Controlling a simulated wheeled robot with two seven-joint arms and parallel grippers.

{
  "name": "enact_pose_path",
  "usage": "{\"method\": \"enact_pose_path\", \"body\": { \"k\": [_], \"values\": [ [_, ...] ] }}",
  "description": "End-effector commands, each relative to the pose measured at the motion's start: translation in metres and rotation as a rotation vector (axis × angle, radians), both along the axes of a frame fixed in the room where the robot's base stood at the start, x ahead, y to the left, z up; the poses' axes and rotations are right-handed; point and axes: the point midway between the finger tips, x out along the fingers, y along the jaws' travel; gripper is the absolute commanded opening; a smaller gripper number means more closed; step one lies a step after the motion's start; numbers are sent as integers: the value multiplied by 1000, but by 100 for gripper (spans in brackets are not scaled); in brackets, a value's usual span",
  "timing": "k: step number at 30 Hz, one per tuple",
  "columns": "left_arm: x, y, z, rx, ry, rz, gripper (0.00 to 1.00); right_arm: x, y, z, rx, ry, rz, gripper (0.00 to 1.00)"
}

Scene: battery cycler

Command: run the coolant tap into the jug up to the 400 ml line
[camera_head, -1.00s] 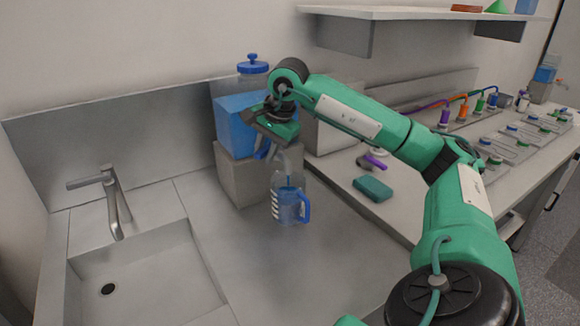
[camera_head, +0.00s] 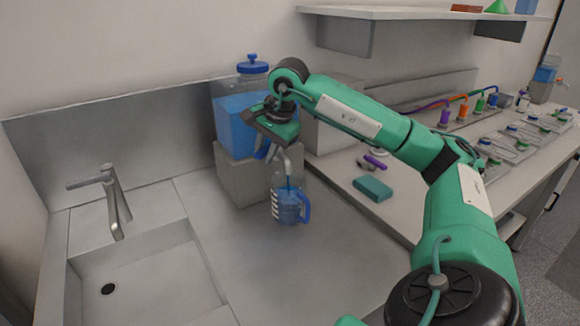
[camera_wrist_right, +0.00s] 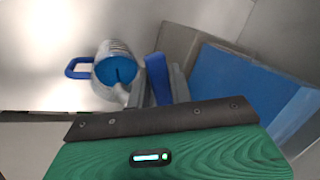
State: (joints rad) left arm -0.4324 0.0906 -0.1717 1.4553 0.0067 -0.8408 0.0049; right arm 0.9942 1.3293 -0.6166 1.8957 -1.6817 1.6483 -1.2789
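A clear jug (camera_head: 289,206) with a blue handle and white level marks stands upright on the counter below the tap spout (camera_head: 284,160). Blue liquid fills its lower part, and a thin blue stream shows inside it. The wrist view looks into the jug (camera_wrist_right: 116,72) from above; which mark the liquid reads is too small to tell. My right gripper (camera_head: 266,152) is at the tap, its grey fingers against the blue tap lever (camera_wrist_right: 157,82). Whether they are closed on the lever or beside it is unclear. My left gripper is out of view.
The coolant tank (camera_head: 235,130) with a blue lid sits on a grey block (camera_head: 242,182) behind the jug. A sink (camera_head: 140,280) with a faucet (camera_head: 117,200) is at left. A teal sponge-like block (camera_head: 372,189) lies to the right. The counter before the jug is clear.

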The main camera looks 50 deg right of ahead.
Motion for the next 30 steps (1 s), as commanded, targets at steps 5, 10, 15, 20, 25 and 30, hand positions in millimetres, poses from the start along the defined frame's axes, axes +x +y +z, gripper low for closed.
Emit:
{"method": "enact_pose_path", "body": {
  "k": [5,10,15,20,25,30],
  "values": [
    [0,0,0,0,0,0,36,0,0,0,0,0,0,21],
    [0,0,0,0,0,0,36,0,0,0,0,0,0,21],
    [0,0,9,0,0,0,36,5,0,3,0,0,-85,21],
    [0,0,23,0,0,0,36,14,0,5,1,0,-265,21],
    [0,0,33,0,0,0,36,23,0,3,0,0,-433,21],
    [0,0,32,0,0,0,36,25,-1,0,0,-1,-478,21]
  ]
}}
